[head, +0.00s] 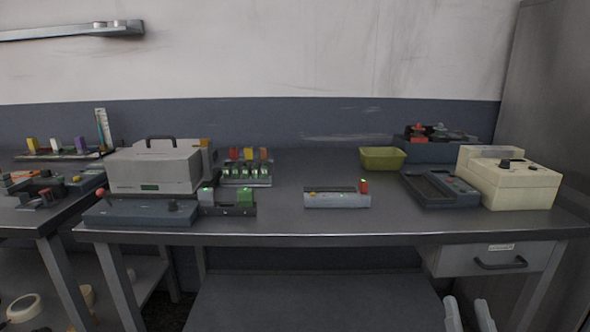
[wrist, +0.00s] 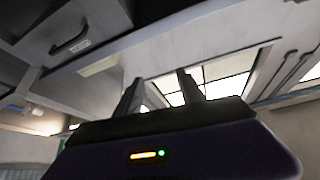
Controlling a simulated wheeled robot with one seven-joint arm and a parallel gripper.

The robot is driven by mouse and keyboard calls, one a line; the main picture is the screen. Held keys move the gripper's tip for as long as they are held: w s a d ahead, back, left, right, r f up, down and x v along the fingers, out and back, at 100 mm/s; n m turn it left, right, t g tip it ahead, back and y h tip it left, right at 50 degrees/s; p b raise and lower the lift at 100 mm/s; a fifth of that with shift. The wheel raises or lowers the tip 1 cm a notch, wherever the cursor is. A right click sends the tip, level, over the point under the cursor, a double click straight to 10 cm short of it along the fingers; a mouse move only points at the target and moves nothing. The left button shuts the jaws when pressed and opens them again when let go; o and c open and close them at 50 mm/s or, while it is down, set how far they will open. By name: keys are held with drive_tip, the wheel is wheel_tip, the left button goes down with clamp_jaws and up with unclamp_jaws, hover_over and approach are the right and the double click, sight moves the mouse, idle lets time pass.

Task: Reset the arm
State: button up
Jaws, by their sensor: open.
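My gripper (wrist: 162,90) shows in the wrist view with its two dark fingers apart and nothing between them. The fingers stand out against bright panels and a pale surface, clear of any object. The wrist view is tilted, with a dark handle (wrist: 72,46) on a grey front at the upper left.
The grey bench (head: 290,225) holds a handled grey case (head: 153,170), a small grey device (head: 336,200), a yellow-green bin (head: 382,158) and a cream machine (head: 510,182). A drawer (head: 495,260) hangs under the right end.

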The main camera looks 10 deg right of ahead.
drive_tip(key=s+a+f+n+g+y+b, duration=0.25)
drive_tip(key=s+a+f, duration=0.3)
drive_tip(key=s, duration=0.45)
drive_tip(key=s+a+f+n+g+y+b, duration=0.1)
drive_tip(key=s+a+f+n+g+y, duration=0.15)
drive_tip(key=s+a+f, duration=0.55)
drive_tip(key=s+a+f+n+g+y+b, duration=0.1)
drive_tip(key=s+a+f+g+y, duration=0.15)
drive_tip(key=s+a, duration=0.65)
drive_tip(key=s+d+r+p, duration=0.2)
drive_tip(key=d+r+p, duration=0.1)
drive_tip(key=r+p, duration=1.7)
drive_tip(key=shift+s+r+y, duration=0.15)
drive_tip(key=shift+r+y, duration=0.2)
drive_tip(key=shift+r, duration=0.05)
drive_tip(key=shift+d, duration=0.1)
